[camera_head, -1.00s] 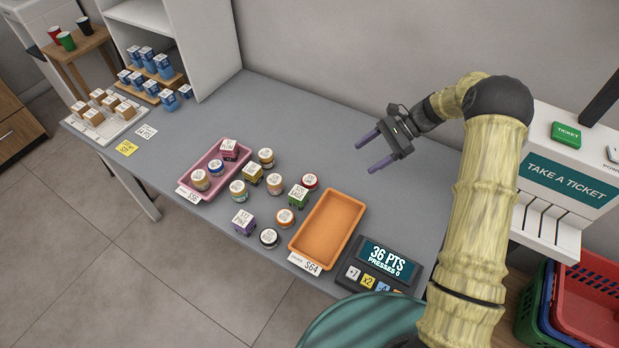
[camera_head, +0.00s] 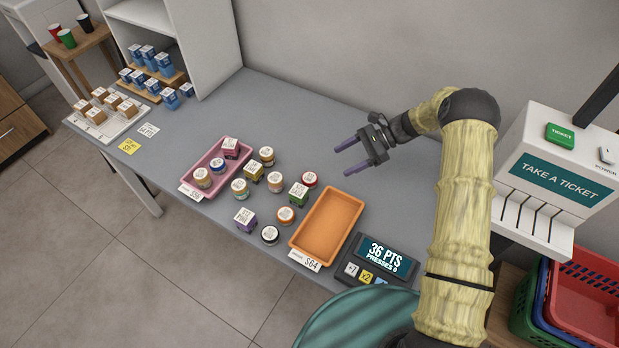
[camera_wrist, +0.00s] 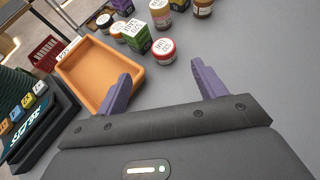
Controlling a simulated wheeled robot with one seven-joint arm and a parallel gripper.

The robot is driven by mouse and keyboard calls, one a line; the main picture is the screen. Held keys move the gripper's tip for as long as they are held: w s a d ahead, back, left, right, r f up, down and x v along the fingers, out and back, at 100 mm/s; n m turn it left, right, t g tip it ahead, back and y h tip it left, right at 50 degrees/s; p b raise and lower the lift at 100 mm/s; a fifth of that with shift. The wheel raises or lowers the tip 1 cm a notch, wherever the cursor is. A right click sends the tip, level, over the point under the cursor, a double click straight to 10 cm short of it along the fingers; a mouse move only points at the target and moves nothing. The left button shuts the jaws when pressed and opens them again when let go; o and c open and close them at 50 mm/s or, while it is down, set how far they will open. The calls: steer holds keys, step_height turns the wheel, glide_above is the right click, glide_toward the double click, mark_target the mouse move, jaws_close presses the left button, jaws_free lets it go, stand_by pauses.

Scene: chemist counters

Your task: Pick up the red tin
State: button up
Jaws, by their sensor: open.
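The red tin (camera_head: 309,180) is a small round tin with a white lid label and red sides. It stands on the grey counter, behind the green box (camera_head: 298,194) and left of the orange tray's far end. It also shows in the wrist view (camera_wrist: 163,51), ahead of my fingers, beside the green box. My gripper (camera_head: 342,160) is open and empty, above the counter to the right of the red tin and apart from it. Its two purple fingers also show in the wrist view (camera_wrist: 160,78), spread wide.
An orange tray (camera_head: 351,197) lies right of the tins, with a points keypad (camera_head: 385,254) beside it. Several other tins and boxes crowd to the left, near a pink tray (camera_head: 202,193). The counter behind the tin is clear. A ticket machine (camera_head: 555,180) stands at right.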

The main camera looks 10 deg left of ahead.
steer(key=p, duration=0.1)
glide_toward(311, 177)
steer(key=shift+s+a+f, duration=0.25)
steer(key=shift+s+a, duration=0.25)
steer(key=shift+a, duration=0.1)
steer(key=shift+s+a+f, duration=0.25)
steer(key=shift+s+a, duration=0.25)
steer(key=shift+a, duration=0.1)
steer(key=shift+a+f, duration=0.2)
steer(key=shift+s, duration=0.1)
steer(key=p+x, duration=0.1)
steer(key=x, duration=0.1)
steer(key=p+x, duration=0.1)
steer(key=x, duration=0.1)
steer(key=shift+w+a+f+p, duration=0.1)
steer(key=shift+w+a+p, duration=0.05)
steer(key=shift+w+p, duration=0.15)
steer(key=shift+s+a+f, duration=0.2)
steer(key=shift+a+f, duration=0.15)
steer(key=shift+c, duration=0.4)
steer(key=c, duration=1)
